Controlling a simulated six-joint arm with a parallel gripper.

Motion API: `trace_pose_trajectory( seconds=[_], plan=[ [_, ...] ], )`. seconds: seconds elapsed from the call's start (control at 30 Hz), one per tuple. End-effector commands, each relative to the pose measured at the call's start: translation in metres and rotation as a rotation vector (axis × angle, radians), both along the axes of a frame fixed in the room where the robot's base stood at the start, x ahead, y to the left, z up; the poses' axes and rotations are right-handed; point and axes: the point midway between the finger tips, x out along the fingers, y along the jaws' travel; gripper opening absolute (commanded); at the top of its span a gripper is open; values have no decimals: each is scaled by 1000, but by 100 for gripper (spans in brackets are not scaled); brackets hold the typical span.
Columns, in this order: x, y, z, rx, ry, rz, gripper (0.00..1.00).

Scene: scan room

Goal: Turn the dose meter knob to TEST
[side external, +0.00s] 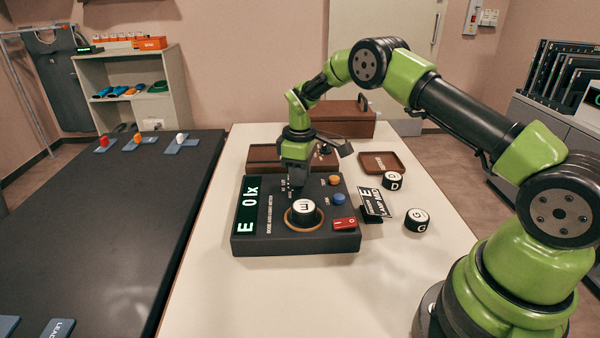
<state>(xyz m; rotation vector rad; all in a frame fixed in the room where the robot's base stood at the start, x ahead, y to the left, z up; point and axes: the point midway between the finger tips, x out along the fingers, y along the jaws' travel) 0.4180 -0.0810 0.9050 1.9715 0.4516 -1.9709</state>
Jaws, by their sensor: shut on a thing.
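The dose meter (255,248) is a dark box on the pale table, with a display (247,208) reading "E 0 lx" along its left side. A black round piece marked with a white "m" (304,206) sits inside an orange ring on its top. My gripper (297,186) points down at the meter's top, just behind the "m" piece. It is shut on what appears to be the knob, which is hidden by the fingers. The knob's pointing direction and the TEST mark cannot be read. An orange button (335,180), a blue button (339,199) and a red switch (344,223) are on the right.
Black round pieces marked D (393,181) and G (417,220) and a small card stand (373,203) are right of the meter. A brown tray (382,164) and a brown case (345,118) lie behind. A black bed (90,230) is at left. The front table is clear.

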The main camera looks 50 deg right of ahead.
Motion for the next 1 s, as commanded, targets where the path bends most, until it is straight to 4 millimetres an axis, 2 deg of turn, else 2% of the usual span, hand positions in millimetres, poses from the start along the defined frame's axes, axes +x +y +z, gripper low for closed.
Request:
trace_pose_trajectory(
  seconds=[0.6,1.0],
  plan=[
    [-1,4,0,0,1,-540,0],
    [-1,5,0,1,1,-707,0]
  ],
)
